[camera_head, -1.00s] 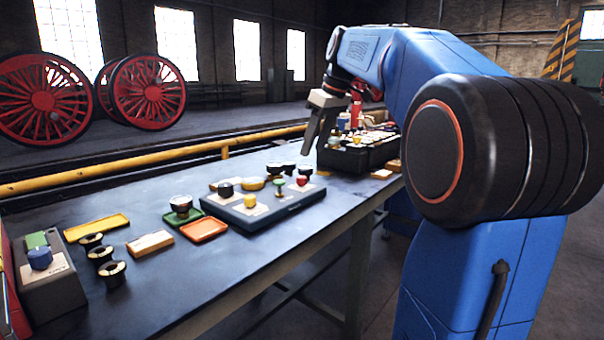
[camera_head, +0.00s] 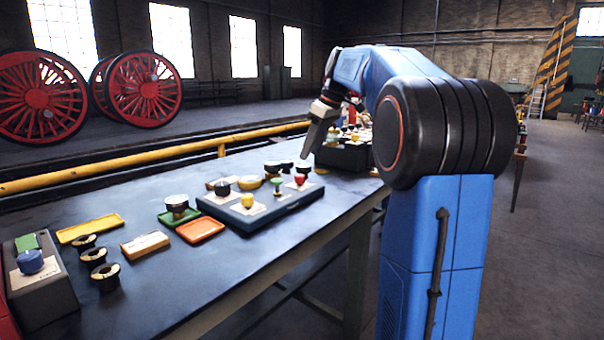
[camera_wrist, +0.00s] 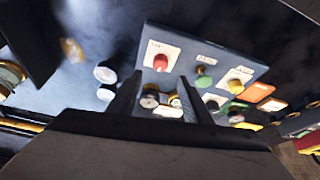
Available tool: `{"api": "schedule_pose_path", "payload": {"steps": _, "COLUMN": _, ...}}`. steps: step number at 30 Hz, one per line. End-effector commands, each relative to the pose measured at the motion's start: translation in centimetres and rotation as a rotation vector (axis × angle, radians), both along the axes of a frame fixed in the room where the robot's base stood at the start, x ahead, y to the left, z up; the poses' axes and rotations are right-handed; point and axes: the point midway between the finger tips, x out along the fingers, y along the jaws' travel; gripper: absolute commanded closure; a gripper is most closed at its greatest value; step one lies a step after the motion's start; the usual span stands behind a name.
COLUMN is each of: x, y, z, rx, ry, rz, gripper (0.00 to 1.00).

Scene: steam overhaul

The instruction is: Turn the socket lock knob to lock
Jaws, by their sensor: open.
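Which knob is the socket lock knob cannot be told for sure. A blue knob (camera_head: 30,261) sits on a sloped grey box (camera_head: 45,299) with a green block at the table's near left. A dark blue panel (camera_head: 285,206) mid-table carries a red knob (camera_head: 299,179), a green knob (camera_head: 277,184), a yellow knob (camera_head: 247,200) and a black knob (camera_head: 222,187). My gripper (camera_head: 306,154) is open and empty above the panel's far right end, pointing down. In the wrist view its fingers (camera_wrist: 158,80) are spread, with the red knob (camera_wrist: 160,62) beyond them.
An orange tray (camera_head: 200,231), a yellow tray (camera_head: 91,228), a wooden block (camera_head: 145,244) and several dark cups (camera_head: 105,277) lie between box and panel. A crowded dark bin (camera_head: 345,156) stands beyond the panel. A yellow rail (camera_head: 150,155) runs behind the table.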

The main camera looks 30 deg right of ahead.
Motion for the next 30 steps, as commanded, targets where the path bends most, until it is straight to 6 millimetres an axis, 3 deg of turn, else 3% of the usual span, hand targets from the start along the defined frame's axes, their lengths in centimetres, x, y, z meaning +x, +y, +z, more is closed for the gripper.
{"api": "schedule_pose_path", "payload": {"steps": 9, "x": 1.8, "y": 1.1, "z": -5.2, "rx": 0.001, "ry": 0.003, "rz": 0.001, "gripper": 0.55}}
{"api": "schedule_pose_path", "payload": {"steps": 15, "x": 2.7, "y": 1.6, "z": -7.5, "rx": 0.0, "ry": 0.001, "rz": 0.0, "gripper": 0.55}}
{"api": "schedule_pose_path", "payload": {"steps": 29, "x": 3.1, "y": 1.7, "z": -8.6, "rx": 0.0, "ry": 0.0, "rz": -0.001, "gripper": 0.55}}
{"api": "schedule_pose_path", "payload": {"steps": 30, "x": 3.1, "y": 1.7, "z": -8.6, "rx": 0.0, "ry": 0.0, "rz": -0.001, "gripper": 0.6}}
